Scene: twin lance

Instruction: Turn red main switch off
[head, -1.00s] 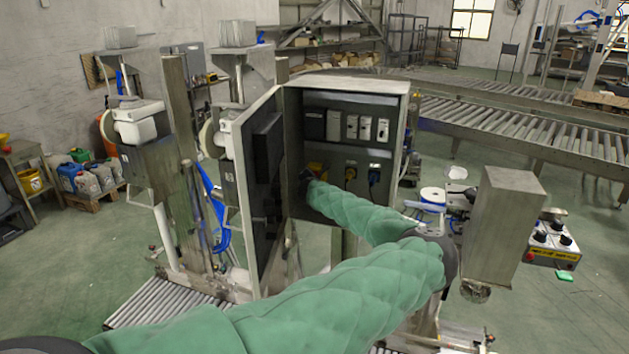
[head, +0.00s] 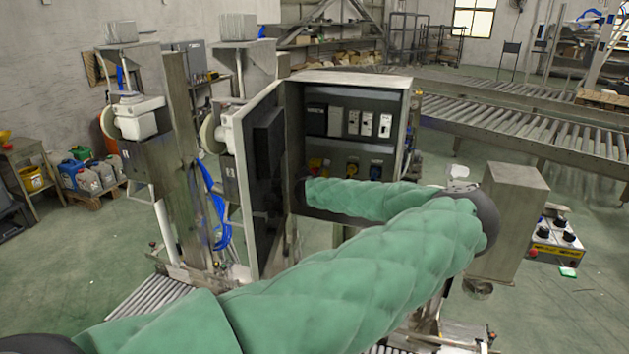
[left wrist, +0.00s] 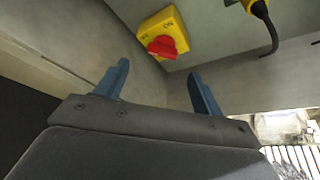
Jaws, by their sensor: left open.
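The red main switch (left wrist: 162,46) is a red knob on a yellow plate (left wrist: 177,24) marked "ON", inside the grey electrical cabinet (head: 350,79). In the head view only a bit of the yellow plate (head: 315,163) shows above my arm. My left gripper (left wrist: 158,68) is open and empty, with two blue fingers apart. In the left wrist view the knob appears just beyond the gap between the fingertips, and nothing is between them. In the head view my green-sleeved left arm reaches into the lower cabinet and its fingers are hidden. My right gripper does not show.
The cabinet door (head: 262,190) stands open on the left. A yellow connector with a black cable (left wrist: 262,12) hangs right of the switch. Breakers (head: 366,123) sit above it. A steel box (head: 515,210) stands to the right of my arm.

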